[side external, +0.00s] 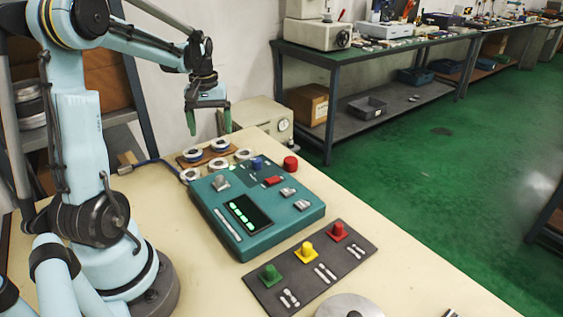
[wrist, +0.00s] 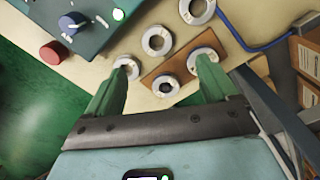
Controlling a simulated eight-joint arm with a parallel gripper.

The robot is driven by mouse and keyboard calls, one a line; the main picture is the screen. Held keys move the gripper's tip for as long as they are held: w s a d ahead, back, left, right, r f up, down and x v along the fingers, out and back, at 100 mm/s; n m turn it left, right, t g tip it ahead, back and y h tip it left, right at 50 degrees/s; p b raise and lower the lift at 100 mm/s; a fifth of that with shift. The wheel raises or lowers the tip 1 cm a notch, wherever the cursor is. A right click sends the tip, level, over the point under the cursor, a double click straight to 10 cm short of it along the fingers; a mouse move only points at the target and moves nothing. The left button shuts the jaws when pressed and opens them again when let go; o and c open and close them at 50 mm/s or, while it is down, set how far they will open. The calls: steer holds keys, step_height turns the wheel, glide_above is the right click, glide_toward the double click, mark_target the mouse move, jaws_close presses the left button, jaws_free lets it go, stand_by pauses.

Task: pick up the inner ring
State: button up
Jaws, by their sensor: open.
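Several metal rings show on the bench; I cannot tell which one is the inner ring. Two rings lie on a brown board (side external: 207,157), a left one (side external: 186,158) and a right one (side external: 214,149). The board also shows in the wrist view (wrist: 182,71). There, one of its rings (wrist: 167,95) lies between my fingers and the other (wrist: 195,52) is partly hidden by the right finger. My gripper (side external: 209,122) is open and empty above the board, its two green fingers pointing down; in the wrist view its fingertips (wrist: 161,66) are far apart.
Loose rings lie on the bench beside the board, one near a blue cable (wrist: 245,45). A teal control box (side external: 215,205) with knobs and a red button (side external: 290,164) stand close by. A dark panel with coloured buttons (side external: 325,272) is nearer the camera.

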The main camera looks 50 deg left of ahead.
glide_above(218, 158)
steer(key=s+d, duration=0.2)
steer(key=f, duration=0.5)
steer(key=shift+w+f, duration=0.2)
steer(key=shift+w, duration=0.05)
steer(key=shift+w+f, duration=0.15)
steer(key=shift+f, duration=1.25)
steer(key=shift+w+f, duration=0.1)
steer(key=shift+f, duration=1.25)
steer(key=shift+c, duration=0.2)
steer(key=c, duration=1.3)
steer(key=shift+o, duration=0.2)
steer(key=shift+r, duration=0.15)
